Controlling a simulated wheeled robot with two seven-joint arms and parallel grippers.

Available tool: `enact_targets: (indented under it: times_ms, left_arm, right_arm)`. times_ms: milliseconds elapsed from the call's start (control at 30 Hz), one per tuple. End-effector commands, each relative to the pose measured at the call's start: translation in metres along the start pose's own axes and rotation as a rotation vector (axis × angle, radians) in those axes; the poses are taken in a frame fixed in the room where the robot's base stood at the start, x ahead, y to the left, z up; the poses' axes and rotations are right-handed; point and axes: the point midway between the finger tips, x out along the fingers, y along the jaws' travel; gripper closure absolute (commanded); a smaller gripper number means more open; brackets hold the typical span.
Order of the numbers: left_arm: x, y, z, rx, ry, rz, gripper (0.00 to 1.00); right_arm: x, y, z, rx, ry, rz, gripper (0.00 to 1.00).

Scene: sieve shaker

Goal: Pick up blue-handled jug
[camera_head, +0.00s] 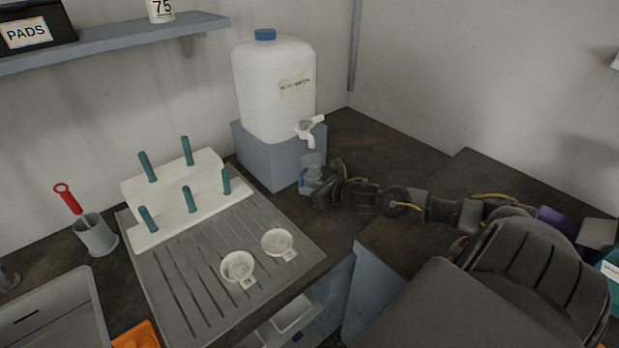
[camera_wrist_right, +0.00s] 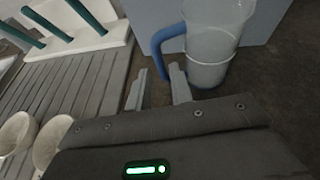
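A clear jug (camera_head: 311,161) with a blue handle (camera_head: 302,177) stands upright on the dark counter, in front of the grey block under the white tank's tap. My right gripper partly covers it in the head view. The fingertips are hard to make out in the head view. My left gripper is not in view.
A white tank (camera_head: 270,95) with a tap (camera_head: 311,129) stands on a grey block (camera_head: 262,160) behind the jug. A grooved drainboard (camera_head: 190,270) holds a white peg rack (camera_head: 170,195) and two white bowls (camera_head: 238,266). A grey cup (camera_head: 95,236) holds a red-handled tool.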

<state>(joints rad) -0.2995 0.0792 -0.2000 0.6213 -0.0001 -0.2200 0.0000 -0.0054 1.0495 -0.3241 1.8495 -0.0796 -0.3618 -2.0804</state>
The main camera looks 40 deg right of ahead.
Motion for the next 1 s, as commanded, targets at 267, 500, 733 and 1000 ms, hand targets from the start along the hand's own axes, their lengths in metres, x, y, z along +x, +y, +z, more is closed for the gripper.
enact_targets:
  times_ms: [267, 500, 733, 1000]
  left_arm:
    - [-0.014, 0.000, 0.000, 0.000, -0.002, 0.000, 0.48]
    - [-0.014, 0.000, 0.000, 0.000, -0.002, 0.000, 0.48]
    - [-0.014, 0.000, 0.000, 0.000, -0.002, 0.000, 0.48]
    - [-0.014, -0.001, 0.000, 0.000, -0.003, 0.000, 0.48]
  right_arm:
    - [0.038, -0.001, 0.002, 0.003, 0.000, -0.001, 0.78]
    - [0.043, -0.001, 0.000, 0.000, 0.001, 0.001, 0.78]
    - [0.043, -0.001, 0.000, 0.000, 0.001, 0.001, 0.99]
    - [0.043, -0.001, 0.002, 0.000, -0.002, 0.000, 1.00]
